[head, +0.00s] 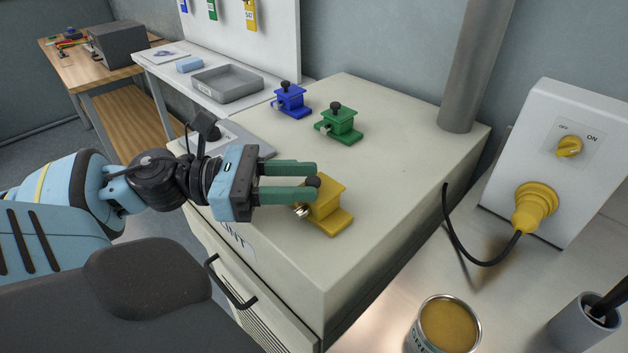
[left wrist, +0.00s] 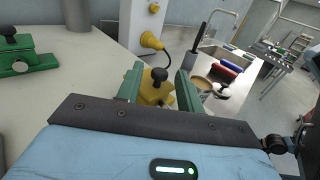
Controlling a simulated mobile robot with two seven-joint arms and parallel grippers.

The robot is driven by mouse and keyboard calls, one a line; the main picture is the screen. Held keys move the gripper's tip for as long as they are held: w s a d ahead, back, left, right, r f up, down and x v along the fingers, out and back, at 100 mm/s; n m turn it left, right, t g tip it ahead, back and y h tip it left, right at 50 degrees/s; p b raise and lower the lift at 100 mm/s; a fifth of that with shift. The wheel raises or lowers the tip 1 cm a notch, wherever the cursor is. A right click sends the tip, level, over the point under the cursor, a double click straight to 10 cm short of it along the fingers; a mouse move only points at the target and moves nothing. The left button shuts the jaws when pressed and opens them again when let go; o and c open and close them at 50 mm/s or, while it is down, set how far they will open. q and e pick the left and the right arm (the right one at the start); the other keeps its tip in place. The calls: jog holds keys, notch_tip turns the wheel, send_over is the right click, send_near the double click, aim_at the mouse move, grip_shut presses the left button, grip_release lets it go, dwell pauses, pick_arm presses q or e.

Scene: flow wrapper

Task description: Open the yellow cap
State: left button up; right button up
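The yellow cap (head: 326,205) is a small block with a flange and a black knob (head: 313,182) on top. It sits near the front edge of the cream cabinet top. My left gripper (head: 316,182) is open, with its green fingers spread on either side of the knob. In the left wrist view, the yellow cap (left wrist: 157,92) and its knob show between the two fingers, with gaps on both sides. I cannot tell whether a finger touches the cap. My right gripper is in neither view.
A green cap (head: 339,124) and a blue cap (head: 290,100) stand farther back on the cabinet top (head: 400,150). A grey pole (head: 468,70) rises at the back corner. A switch box (head: 558,160) with a yellow plug and an open can (head: 445,325) are at right.

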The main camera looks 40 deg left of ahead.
pick_arm(q)
jog(key=shift+b+x, duration=0.35)
jog(key=shift+x, duration=0.45)
jog(key=shift+w+d, duration=0.25)
jog(key=shift+d, duration=0.05)
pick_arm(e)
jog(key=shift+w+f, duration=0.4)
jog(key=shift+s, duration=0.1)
